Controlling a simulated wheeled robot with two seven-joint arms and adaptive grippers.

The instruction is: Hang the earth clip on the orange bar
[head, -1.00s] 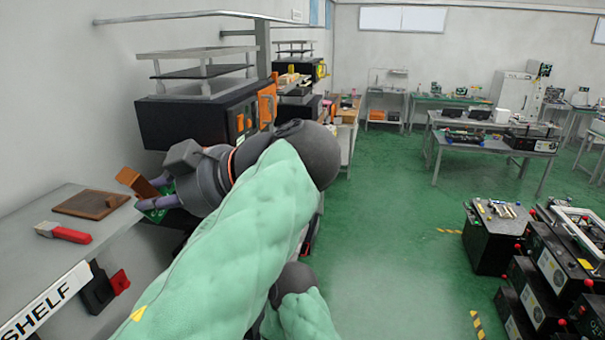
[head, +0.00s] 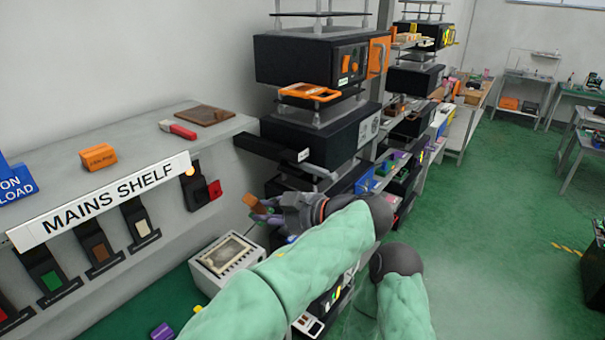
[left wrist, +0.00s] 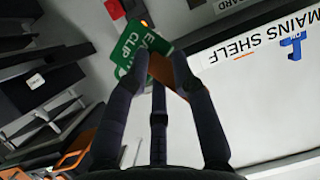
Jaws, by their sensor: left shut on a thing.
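The earth clip is a green block with white lettering and a copper-brown plate. In the left wrist view the green block (left wrist: 140,50) and brown plate (left wrist: 168,76) sit between the fingertips of my left gripper (left wrist: 160,75). In the head view the clip (head: 254,203) shows as a small brown piece at the tip of my left gripper (head: 268,212), which is shut on it in the air, right of the shelf front. An upright orange bar (head: 377,57) stands at the right side of the upper black cabinet, apart from the clip. My right gripper is not in view.
The mains shelf (head: 115,195) on the left holds an orange block (head: 98,157), a red-and-grey piece (head: 178,129) and a brown mat (head: 204,115). Black stacked cabinets (head: 318,140) stand behind my gripper. A pale box (head: 228,258) is below.

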